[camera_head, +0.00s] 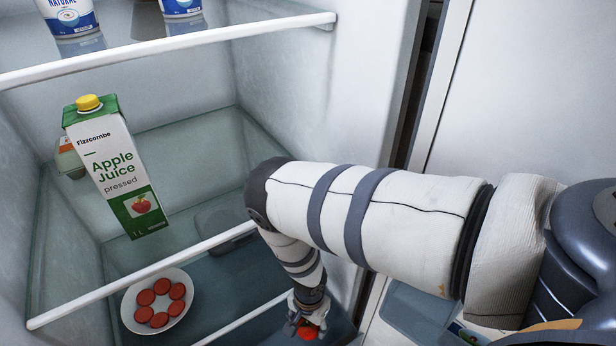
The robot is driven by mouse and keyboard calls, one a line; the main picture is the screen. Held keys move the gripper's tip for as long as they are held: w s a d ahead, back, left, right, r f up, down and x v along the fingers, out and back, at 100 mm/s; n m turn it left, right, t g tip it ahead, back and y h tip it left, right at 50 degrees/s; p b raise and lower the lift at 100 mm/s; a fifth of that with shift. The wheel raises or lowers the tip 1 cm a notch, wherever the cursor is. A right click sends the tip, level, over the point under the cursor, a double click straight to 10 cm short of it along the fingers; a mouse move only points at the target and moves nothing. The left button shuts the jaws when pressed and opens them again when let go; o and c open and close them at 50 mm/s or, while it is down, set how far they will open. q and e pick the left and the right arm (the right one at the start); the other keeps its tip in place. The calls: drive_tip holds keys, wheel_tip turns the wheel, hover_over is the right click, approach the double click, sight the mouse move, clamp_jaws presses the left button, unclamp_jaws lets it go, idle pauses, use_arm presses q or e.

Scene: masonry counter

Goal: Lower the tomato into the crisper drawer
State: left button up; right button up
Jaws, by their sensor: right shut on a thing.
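My right gripper (306,323) is low in the fridge at the bottom of the view, below my bent wrist. It is shut on the tomato (309,333), a small red thing mostly covered by the fingers. The tomato is close to the lower edge of the picture. The crisper drawer cannot be made out clearly; the dark blue-grey area low in the fridge around the gripper may be part of it. My left gripper is not in view.
A green and white apple juice carton (119,168) stands on the glass shelf. A white bowl (174,273) with several red discs is lower left. White shelf edges (150,275) cross near my wrist. The fridge's right wall (340,110) is beside my arm. Tubs stand above.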

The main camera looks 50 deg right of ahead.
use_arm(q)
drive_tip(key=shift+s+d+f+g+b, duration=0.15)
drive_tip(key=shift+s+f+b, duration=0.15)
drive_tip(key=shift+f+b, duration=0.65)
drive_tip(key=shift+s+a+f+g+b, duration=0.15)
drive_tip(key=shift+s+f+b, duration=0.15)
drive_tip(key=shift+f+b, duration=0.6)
use_arm(e)
drive_tip(key=shift+f, duration=3.9)
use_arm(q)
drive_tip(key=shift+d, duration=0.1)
use_arm(e)
drive_tip(key=shift+f, duration=0.15)
